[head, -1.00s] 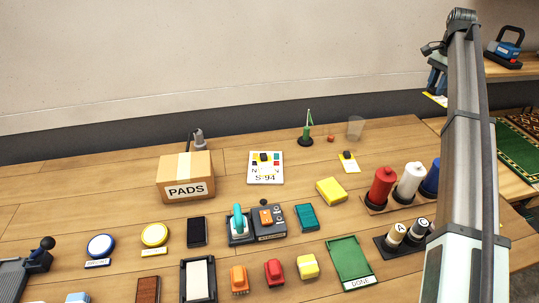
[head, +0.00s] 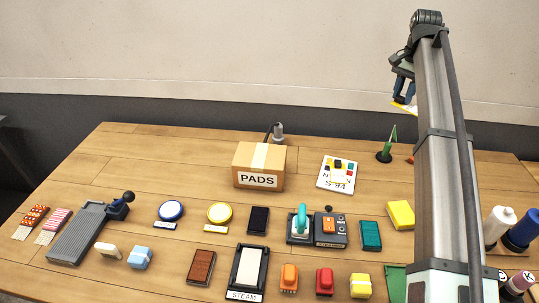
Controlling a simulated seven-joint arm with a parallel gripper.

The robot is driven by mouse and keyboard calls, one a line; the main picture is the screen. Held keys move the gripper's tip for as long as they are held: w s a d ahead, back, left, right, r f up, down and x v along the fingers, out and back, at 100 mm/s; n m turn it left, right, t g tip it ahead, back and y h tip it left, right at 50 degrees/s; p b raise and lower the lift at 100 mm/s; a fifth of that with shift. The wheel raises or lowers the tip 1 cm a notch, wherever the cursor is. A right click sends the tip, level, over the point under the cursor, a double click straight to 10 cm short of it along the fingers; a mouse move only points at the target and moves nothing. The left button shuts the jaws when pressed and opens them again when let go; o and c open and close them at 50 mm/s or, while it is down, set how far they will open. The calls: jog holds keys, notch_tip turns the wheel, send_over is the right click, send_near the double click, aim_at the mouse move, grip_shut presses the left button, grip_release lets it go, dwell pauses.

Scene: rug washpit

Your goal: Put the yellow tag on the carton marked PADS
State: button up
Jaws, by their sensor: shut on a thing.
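The carton marked PADS (head: 258,170) is a brown box with pale tape on top and a white label on its front. It stands closed toward the back of the table. My gripper (head: 404,94) is high up at the right, in front of the wall. It is shut on the yellow tag (head: 405,107), a thin flat yellow piece seen nearly edge-on below the fingers. The tag is in the air, well to the right of the carton and apart from it. The grip itself is small in view.
A white card marked S-94 (head: 337,175) lies right of the carton. A grey post (head: 278,131) stands behind it, and a green pennant stand (head: 385,152) is farther right. Pads, blocks and a lever device (head: 300,224) fill the front. Wood left of the carton is clear.

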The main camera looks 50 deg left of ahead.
jog(key=s+a+n, duration=0.5)
jog(key=s+a, duration=1.1)
jog(key=s, duration=0.4)
jog(key=n, duration=0.4)
send_over(250, 152)
notch_tip(250, 152, down, 4)
jog(key=shift+f, duration=5.55)
jog(key=shift+f, duration=0.15)
jog(key=o, duration=1)
notch_tip(250, 152, up, 12)
jog(key=shift+r, duration=0.2)
